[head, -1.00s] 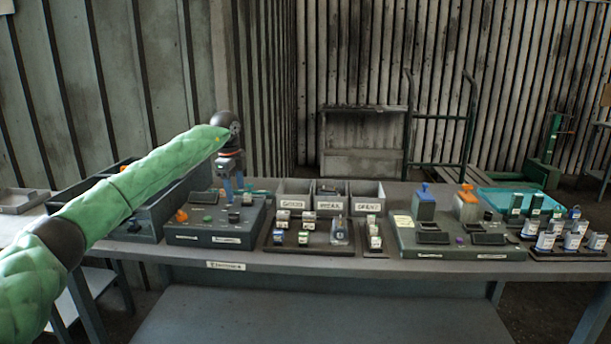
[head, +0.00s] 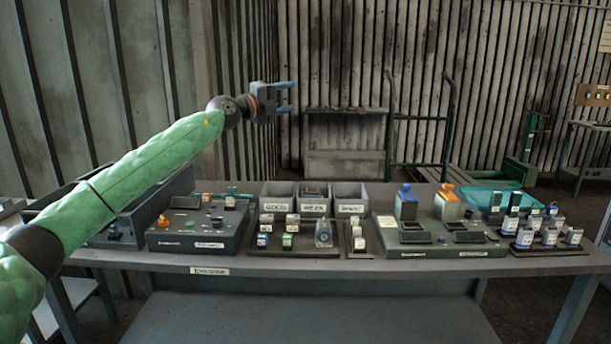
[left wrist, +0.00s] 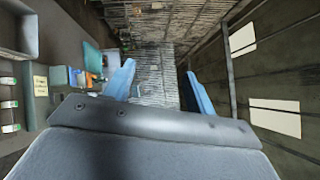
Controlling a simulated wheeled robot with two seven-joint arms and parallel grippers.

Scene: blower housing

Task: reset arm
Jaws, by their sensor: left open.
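My left arm, in a green sleeve, reaches in from the left in the head view. My left gripper (head: 288,97) is raised above the back of the table, level, its blue fingers pointing right. In the left wrist view its two blue fingers (left wrist: 158,85) stand apart with nothing between them. The gripper is clear of everything on the table. My right gripper is not in view.
The grey table (head: 330,267) carries a left control box (head: 197,242), three labelled bins (head: 313,207), a dark tray (head: 290,251) of small parts, a right control box (head: 425,250), a teal tray (head: 515,198) and several small bottles. The air around the gripper is free.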

